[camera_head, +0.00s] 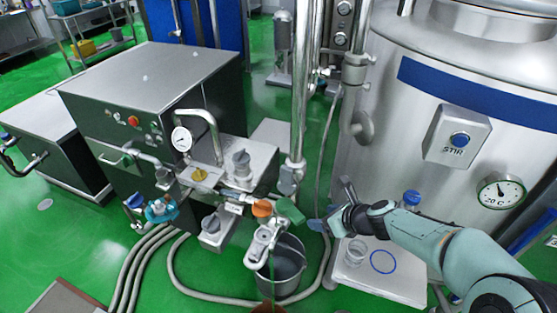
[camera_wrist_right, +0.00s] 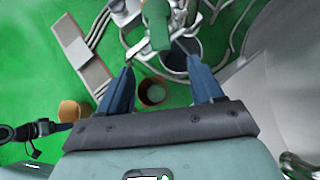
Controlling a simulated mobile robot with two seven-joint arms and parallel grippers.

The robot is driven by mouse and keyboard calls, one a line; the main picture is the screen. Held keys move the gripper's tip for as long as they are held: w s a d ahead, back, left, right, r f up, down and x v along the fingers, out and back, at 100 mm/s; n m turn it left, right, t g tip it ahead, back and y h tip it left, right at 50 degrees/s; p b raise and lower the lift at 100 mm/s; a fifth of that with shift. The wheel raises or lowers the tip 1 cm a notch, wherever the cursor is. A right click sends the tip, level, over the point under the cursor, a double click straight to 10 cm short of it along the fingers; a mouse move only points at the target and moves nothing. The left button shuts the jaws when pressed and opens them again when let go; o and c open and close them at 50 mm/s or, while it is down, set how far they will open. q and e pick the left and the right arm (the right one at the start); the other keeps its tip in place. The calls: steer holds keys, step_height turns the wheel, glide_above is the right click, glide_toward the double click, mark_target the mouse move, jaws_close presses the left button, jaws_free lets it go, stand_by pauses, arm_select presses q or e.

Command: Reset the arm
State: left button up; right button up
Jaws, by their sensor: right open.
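My right gripper (camera_head: 328,207) reaches in from the right in the head view, its fingers spread with nothing between them. In the right wrist view its two blue fingers (camera_wrist_right: 160,62) are wide apart. A green handle (camera_head: 290,210) is just left of the gripper in the head view. In the wrist view the green handle (camera_wrist_right: 157,25) lies beyond the fingertips, near the gap between them; I cannot tell if anything touches.
A grey bucket (camera_head: 290,264) stands below the pipework. A steel machine (camera_head: 150,80) with a gauge is at left. A large tank (camera_head: 420,80) with a STIR button box (camera_head: 456,140) is at right. A small platform (camera_head: 375,283) holds a clear cup (camera_head: 356,253). Hoses (camera_head: 185,285) cross the floor.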

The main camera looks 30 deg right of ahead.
steer(key=shift+a+f, duration=0.1)
steer(key=s+a+f+n+g, duration=0.1)
steer(key=a+f+n+g, duration=0.25)
steer(key=f+n, duration=0.45)
steer(key=s+a+f+n+g, duration=0.2)
steer(key=a+f+n, duration=0.25)
steer(key=f, duration=0.85)
steer(key=s+a+f+n+g+y, duration=0.2)
steer(key=s+a+f+n+g, duration=0.1)
steer(key=s+a+f+n, duration=0.9)
steer(key=a+f+n, duration=0.3)
steer(key=n, duration=0.3)
steer(key=shift+f, duration=0.25)
steer(key=shift+g, duration=0.25)
stand_by(3.5)
